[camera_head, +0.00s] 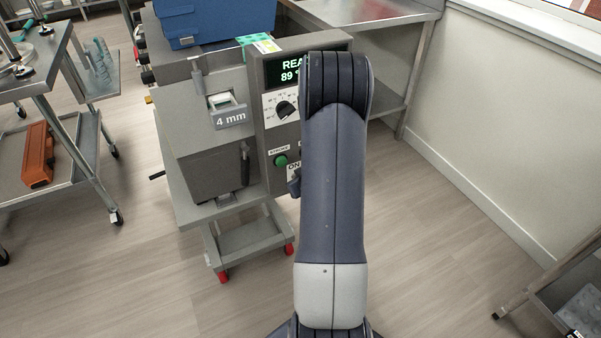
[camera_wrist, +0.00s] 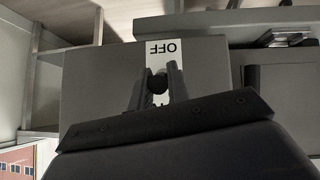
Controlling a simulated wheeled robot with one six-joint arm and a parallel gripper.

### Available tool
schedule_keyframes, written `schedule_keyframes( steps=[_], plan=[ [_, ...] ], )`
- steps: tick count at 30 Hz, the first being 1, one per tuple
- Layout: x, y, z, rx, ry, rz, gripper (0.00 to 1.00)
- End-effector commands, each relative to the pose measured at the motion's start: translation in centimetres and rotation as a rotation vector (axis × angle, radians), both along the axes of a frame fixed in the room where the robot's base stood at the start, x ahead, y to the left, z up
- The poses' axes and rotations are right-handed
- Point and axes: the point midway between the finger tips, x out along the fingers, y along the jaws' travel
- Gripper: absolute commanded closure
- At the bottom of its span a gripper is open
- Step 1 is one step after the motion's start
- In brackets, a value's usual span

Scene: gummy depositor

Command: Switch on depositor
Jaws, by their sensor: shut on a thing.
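The depositor (camera_head: 212,137) is a grey machine with a control panel (camera_head: 264,128) facing me. A green-lettered display (camera_head: 291,71) reads "REA…" and "89", cut off by my arm. Below it are a black dial (camera_head: 286,108), a green button (camera_head: 280,160) and a white label reading "ON" (camera_head: 293,167). In the wrist view a white label reads "OFF" upside down (camera_wrist: 167,48). My gripper (camera_wrist: 158,84) is shut on a dark rounded switch handle (camera_wrist: 157,85) just beside that label. In the head view my arm hides the gripper and part of the panel.
A blue box (camera_head: 205,20) sits on top of the depositor, which rests on a cart with red-wheeled feet (camera_head: 250,240). A metal cart with an orange toolbox (camera_head: 38,155) stands at left. A steel table (camera_head: 360,12) stands behind. The floor left of my arm is clear.

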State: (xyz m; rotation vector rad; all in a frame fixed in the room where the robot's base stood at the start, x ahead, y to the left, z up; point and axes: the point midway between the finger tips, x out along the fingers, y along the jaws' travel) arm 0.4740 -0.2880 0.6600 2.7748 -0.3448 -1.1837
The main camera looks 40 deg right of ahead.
Motion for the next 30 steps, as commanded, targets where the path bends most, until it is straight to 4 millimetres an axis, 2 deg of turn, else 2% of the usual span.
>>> schedule_keyframes(
  steps=[1,3,28,29,30],
  plan=[
    [0.09,0.02,0.68,0.005,0.018,0.001,1.0],
    [0.13,0.0,0.71,0.01,0.039,0.001,1.0],
    [0.25,-0.05,0.39,0.026,0.108,0.001,1.0],
    [0.25,-0.05,0.39,0.026,0.108,0.001,0.81],
    [0.25,-0.05,0.39,0.026,0.107,0.001,0.78]
  ],
)
